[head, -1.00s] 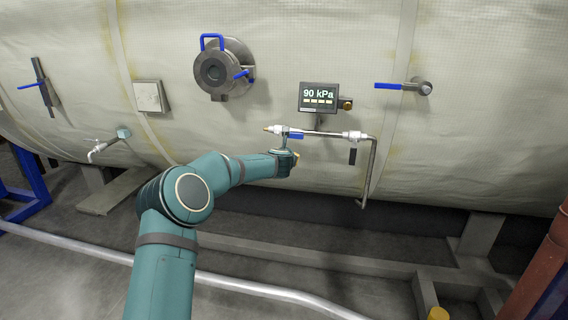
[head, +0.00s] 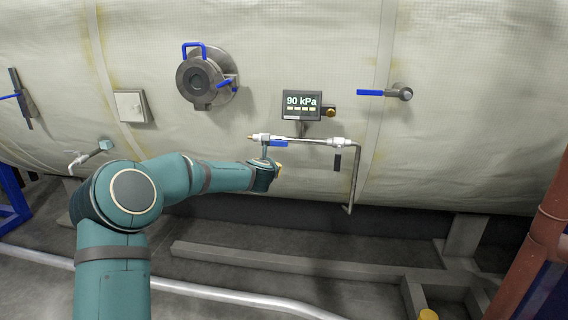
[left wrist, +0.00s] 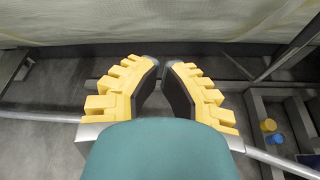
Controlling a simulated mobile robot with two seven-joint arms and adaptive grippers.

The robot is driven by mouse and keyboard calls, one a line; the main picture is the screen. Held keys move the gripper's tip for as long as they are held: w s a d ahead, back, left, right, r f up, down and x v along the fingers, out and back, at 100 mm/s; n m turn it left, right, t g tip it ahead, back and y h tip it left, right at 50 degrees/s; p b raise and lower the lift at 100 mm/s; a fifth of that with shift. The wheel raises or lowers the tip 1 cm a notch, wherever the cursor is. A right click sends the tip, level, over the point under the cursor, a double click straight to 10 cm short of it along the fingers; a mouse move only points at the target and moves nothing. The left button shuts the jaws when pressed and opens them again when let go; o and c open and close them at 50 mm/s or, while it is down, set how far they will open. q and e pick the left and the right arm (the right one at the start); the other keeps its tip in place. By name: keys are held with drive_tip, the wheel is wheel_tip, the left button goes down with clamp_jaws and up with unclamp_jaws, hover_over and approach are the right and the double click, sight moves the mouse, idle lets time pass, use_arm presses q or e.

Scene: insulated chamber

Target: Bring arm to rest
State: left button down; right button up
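My left arm, teal with grey bands, comes in from the lower left in the head view. Its gripper (head: 279,168) is in front of the chamber, just below the thin pipe, and its fingers are mostly hidden behind the wrist. In the left wrist view the gripper (left wrist: 160,64) has yellow ribbed fingers with dark inner pads. A gap shows between the pads and nothing is held. My right gripper is not in view.
The pale insulated chamber (head: 450,130) fills the back. It carries a pipe (head: 300,141) with a blue handle (head: 278,144), a display (head: 301,105) reading 90 kPa, a round port (head: 201,78) and a blue-handled valve (head: 385,93). A floor rail (head: 230,293) lies below. A red-brown pipe (head: 540,240) stands right.

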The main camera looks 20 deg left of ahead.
use_arm(q)
drive_tip(key=s+d+f+m+g+h, duration=0.2)
drive_tip(key=s+d+f+m, duration=0.35)
drive_tip(key=f, duration=0.25)
drive_tip(key=s+d+f+m+g+h, duration=0.15)
drive_tip(key=s+d+f+m, duration=0.25)
drive_tip(key=d+f+m, duration=0.4)
drive_tip(key=s+d+f+m+g+h, duration=0.15)
drive_tip(key=s+d+f+m, duration=0.3)
drive_tip(key=f, duration=0.45)
drive_tip(key=s+d+f+m+g+h, duration=0.1)
drive_tip(key=s+d+f+m+g, duration=0.1)
drive_tip(key=s, duration=0.7)
drive_tip(key=s+d+f+m+g+h, duration=0.1)
drive_tip(key=s+d+f+m+g, duration=0.1)
drive_tip(key=s+f+m, duration=0.4)
drive_tip(key=s+d+f+m+g+h, duration=0.1)
drive_tip(key=s+d+f+m, duration=0.3)
drive_tip(key=s+m, duration=0.5)
drive_tip(key=s+g, duration=0.1)
drive_tip(key=s, duration=0.2)
drive_tip(key=shift+s+d+g, duration=0.25)
drive_tip(key=shift+d+g, duration=0.1)
drive_tip(key=shift+g, duration=0.05)
